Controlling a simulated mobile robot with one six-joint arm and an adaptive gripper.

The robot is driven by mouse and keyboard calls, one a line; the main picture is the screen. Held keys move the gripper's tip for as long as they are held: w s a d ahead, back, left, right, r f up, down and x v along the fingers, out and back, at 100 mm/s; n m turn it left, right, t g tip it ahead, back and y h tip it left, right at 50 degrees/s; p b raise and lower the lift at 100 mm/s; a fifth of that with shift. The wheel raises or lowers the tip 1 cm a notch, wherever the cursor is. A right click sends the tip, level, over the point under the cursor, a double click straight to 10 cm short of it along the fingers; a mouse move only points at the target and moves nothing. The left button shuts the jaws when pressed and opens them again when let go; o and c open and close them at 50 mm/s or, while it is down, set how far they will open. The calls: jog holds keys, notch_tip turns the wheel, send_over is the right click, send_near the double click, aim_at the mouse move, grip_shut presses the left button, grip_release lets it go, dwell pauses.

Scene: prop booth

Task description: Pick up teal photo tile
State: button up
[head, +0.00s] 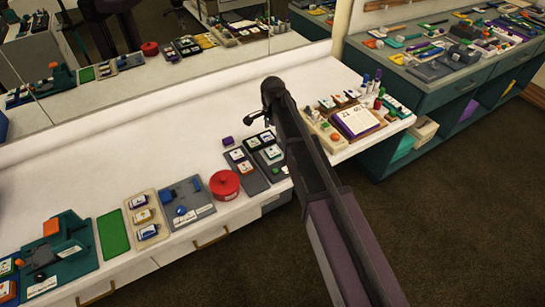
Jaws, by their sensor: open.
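I cannot single out a teal photo tile with certainty. Small picture-faced tiles lie in a dark grey tray (255,180) and a neighbouring dark tray (280,170) on the white counter. More lie in a beige tray (134,206) further left. Their edge colours are too small to tell. My gripper (256,119) is open and appears empty, above the counter behind the dark trays. My arm runs from the lower right and hides part of the counter right of these trays.
A red round tin (224,185), a grey stand with blue parts (185,202), a green mat (113,233) and a teal device (68,247) line the counter's front. A mirror backs the counter.

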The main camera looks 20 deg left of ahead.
jog(key=b, duration=0.4)
send_over(273, 151)
jog(key=shift+f, duration=2.05)
jog(key=shift+s+a+f+b, duration=0.1)
jog(key=shift+f+b, duration=2.25)
jog(key=shift+f, duration=0.25)
jog(key=shift+c, duration=0.2)
jog(key=c, duration=1)
